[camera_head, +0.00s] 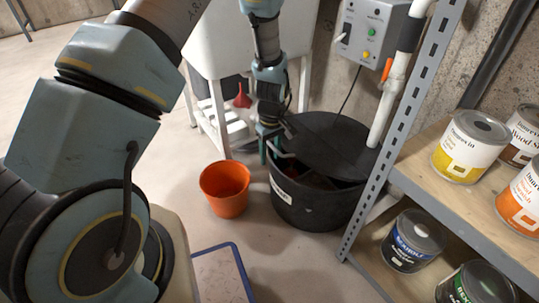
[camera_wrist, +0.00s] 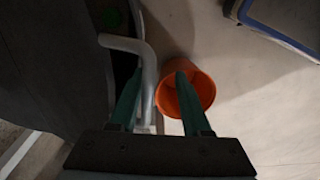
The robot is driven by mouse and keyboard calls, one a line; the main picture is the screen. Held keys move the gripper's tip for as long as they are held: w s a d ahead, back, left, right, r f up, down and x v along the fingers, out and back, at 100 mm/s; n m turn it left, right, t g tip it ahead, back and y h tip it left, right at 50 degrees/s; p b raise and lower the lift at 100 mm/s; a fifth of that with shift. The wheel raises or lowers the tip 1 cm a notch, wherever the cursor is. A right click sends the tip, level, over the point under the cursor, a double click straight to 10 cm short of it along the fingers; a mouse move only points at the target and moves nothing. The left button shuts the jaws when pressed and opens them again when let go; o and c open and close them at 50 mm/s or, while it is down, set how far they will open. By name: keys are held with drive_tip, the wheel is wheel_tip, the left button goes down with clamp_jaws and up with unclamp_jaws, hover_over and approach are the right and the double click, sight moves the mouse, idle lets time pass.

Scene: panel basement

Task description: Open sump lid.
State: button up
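The sump (camera_head: 310,208) is a round black tub on the floor in the head view. Its dark lid (camera_head: 335,138) sits tilted on top, with a gap along the front where the dark inside shows. A bent grey metal handle (camera_wrist: 148,65) shows at the lid's edge in the wrist view. My gripper (camera_head: 268,148) is at the tub's left side, by the handle. In the wrist view my gripper (camera_wrist: 160,74) has its two green fingers apart. The handle lies between them, close to the left finger. I cannot tell whether they touch.
An orange bucket (camera_head: 225,189) stands left of the tub, below my gripper. A metal shelf (camera_head: 470,190) with paint cans is on the right. A white sink (camera_head: 222,45) and a grey control box (camera_head: 372,30) are behind. A blue-edged tray (camera_head: 222,275) lies in front.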

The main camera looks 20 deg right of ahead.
wheel_tip(320, 180, up, 12)
drive_tip(key=d+p, duration=0.2)
drive_tip(key=p, duration=0.8)
drive_tip(key=shift+w+d, duration=0.25)
drive_tip(key=shift+d, duration=0.05)
idle(0.3)
drive_tip(key=shift+r+p, duration=0.15)
drive_tip(key=shift+p, duration=0.25)
